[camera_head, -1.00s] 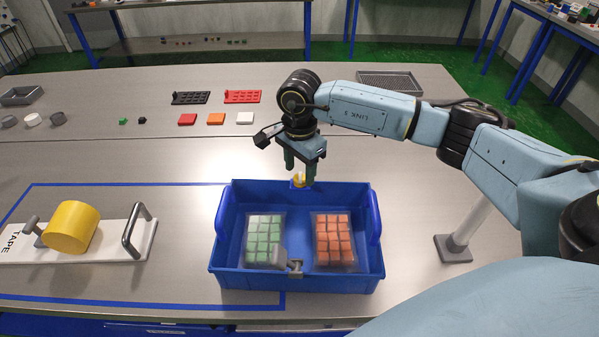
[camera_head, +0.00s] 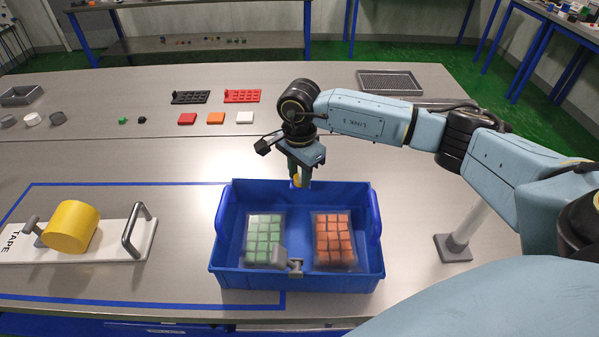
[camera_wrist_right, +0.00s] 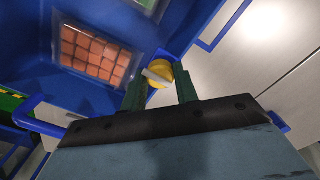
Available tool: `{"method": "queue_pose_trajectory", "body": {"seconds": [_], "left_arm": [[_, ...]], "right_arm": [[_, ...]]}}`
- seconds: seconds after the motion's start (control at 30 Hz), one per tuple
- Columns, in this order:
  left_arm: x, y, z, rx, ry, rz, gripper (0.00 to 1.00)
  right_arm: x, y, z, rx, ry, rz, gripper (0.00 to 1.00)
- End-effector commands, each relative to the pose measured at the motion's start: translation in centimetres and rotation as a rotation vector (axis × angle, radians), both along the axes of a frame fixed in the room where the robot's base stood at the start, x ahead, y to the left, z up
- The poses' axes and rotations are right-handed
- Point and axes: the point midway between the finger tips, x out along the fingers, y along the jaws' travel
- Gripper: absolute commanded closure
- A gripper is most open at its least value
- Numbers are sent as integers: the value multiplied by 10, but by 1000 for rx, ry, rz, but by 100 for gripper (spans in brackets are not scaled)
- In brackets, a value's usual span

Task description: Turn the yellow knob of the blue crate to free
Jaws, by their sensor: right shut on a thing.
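The blue crate (camera_head: 228,262) stands on the table with a pack of green blocks (camera_head: 263,240) and a pack of orange blocks (camera_head: 334,240) inside. The yellow knob (camera_head: 297,181) is at the middle of its far wall, partly hidden by my right gripper (camera_head: 299,178). In the right wrist view the yellow knob (camera_wrist_right: 159,74), with a pale bar across it, lies between the green fingers of my right gripper (camera_wrist_right: 160,90). The right gripper is shut on the knob. My left gripper is not in view.
A white board with a yellow drum (camera_head: 71,227) and grey handles lies left of the crate. A grey post base (camera_head: 453,248) stands to the right. Coloured blocks and trays lie at the back. The table between is clear.

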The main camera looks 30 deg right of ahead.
Motion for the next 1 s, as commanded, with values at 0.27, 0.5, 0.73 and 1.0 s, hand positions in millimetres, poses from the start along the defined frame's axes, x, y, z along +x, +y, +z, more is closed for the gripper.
{"method": "queue_pose_trajectory", "body": {"seconds": [0.27, 0.5, 0.73, 1.0], "left_arm": [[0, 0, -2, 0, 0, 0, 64], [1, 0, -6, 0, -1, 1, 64], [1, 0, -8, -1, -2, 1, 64], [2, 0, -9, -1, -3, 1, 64]], "right_arm": [[1, 0, 0, 0, 0, -83, 93], [1, 0, 0, 0, 0, -266, 93], [1, 0, 0, 1, 0, -484, 93], [2, 0, 0, 1, 0, -740, 93]]}}
